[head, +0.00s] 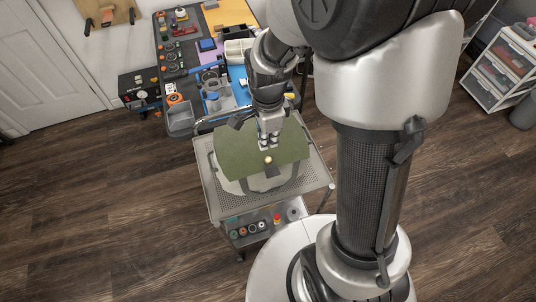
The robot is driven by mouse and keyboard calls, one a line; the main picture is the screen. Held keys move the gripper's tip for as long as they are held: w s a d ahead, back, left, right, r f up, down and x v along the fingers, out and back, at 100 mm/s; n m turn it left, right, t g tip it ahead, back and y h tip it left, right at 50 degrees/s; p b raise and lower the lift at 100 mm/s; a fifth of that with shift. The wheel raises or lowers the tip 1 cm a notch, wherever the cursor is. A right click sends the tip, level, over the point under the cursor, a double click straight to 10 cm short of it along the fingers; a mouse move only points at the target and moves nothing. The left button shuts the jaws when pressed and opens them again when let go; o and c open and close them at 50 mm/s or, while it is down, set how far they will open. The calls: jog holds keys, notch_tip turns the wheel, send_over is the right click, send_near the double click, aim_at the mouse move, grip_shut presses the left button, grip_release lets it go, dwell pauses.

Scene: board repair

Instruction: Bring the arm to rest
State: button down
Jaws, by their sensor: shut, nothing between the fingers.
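My gripper (268,143) points down over the green board (240,150) near its right part. It is shut with nothing visible between its fingers. A small round, pale yellow thing (268,160) shows on the board just below the fingertips. The green board rests on a pale rounded holder (236,186) with dark clamps, on a perforated metal cart top (308,190). Whether the fingertips touch the board I cannot tell. My arm hides part of the cart's far side.
A workbench (175,62) with tools, bins and a grey box (181,118) stands behind the cart. A drawer unit (500,65) stands far right. The wooden floor (120,210) at left is clear.

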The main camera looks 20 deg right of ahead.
dwell(0.4)
jog(key=s+r+n+t+b, duration=0.3)
jog(key=s+r+n+t, duration=0.1)
jog(key=s+r+n, duration=1.1)
jog(key=shift+r+n+t, duration=0.3)
jog(key=shift+r+n, duration=0.4)
jog(key=shift+n, duration=0.8)
